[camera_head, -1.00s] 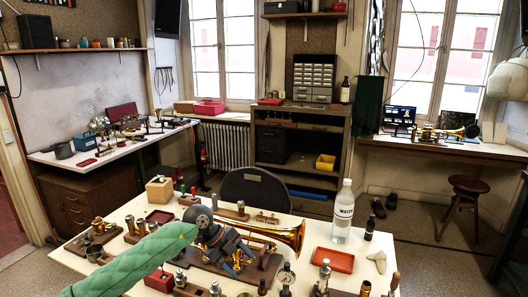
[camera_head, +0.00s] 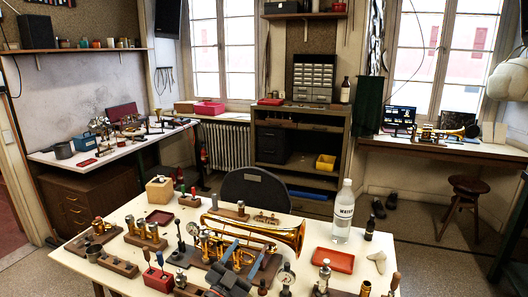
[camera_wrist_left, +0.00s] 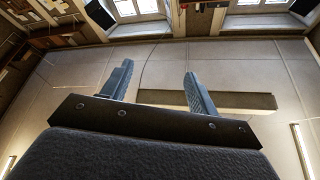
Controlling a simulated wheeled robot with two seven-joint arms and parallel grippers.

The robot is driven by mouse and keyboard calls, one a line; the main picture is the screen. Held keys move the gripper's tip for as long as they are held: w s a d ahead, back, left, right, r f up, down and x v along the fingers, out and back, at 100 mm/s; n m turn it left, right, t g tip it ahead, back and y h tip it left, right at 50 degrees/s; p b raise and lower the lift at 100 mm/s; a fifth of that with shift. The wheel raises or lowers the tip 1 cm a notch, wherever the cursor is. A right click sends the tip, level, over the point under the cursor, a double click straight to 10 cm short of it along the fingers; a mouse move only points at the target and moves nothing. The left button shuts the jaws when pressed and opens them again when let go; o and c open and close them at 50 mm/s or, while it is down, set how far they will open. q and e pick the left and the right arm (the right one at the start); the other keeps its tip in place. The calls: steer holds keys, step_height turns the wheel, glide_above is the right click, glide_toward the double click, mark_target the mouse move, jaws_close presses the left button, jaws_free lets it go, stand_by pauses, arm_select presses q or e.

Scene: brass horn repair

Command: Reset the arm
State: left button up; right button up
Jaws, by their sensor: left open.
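My left gripper (camera_head: 251,247) is at the bottom middle of the head view, its dark body low at the frame edge and its two blue fingers spread with a gap between them. It is open and nothing shows between the fingers. In the left wrist view the open fingers (camera_wrist_left: 158,72) point at the ceiling and the tops of windows. In the head view the gripper overlaps part of the brass horn (camera_head: 280,232); I cannot tell how far apart they are. My right gripper is not in view.
The white worktable (camera_head: 300,275) is crowded with valve parts and wooden blocks. A water bottle (camera_head: 343,212) and a red tray (camera_head: 332,260) stand on the right. A dark chair (camera_head: 255,187) is behind the table. Side benches stand left and right.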

arm_select(q)
steer(key=s+a+f+n+g+y, duration=0.3)
steer(key=s+a+f+n+y, duration=0.25)
steer(key=a+f, duration=0.2)
steer(key=s+a+f+n+g+y, duration=0.2)
steer(key=s+a+f+n+y, duration=0.25)
steer(key=a+f+y, duration=0.35)
steer(key=s+f+g+h, duration=0.1)
steer(key=s+f+g, duration=0.5)
steer(key=s, duration=0.6)
steer(key=s+f+g+h, duration=0.1)
steer(key=s+f+g, duration=0.5)
steer(key=s, duration=0.6)
steer(key=s+d+f, duration=0.1)
steer(key=d+f, duration=0.1)
steer(key=f, duration=1.4)
steer(key=s+d+f, duration=0.2)
steer(key=f, duration=1.4)
steer(key=shift+f+m+g, duration=0.4)
steer(key=shift+w, duration=0.1)
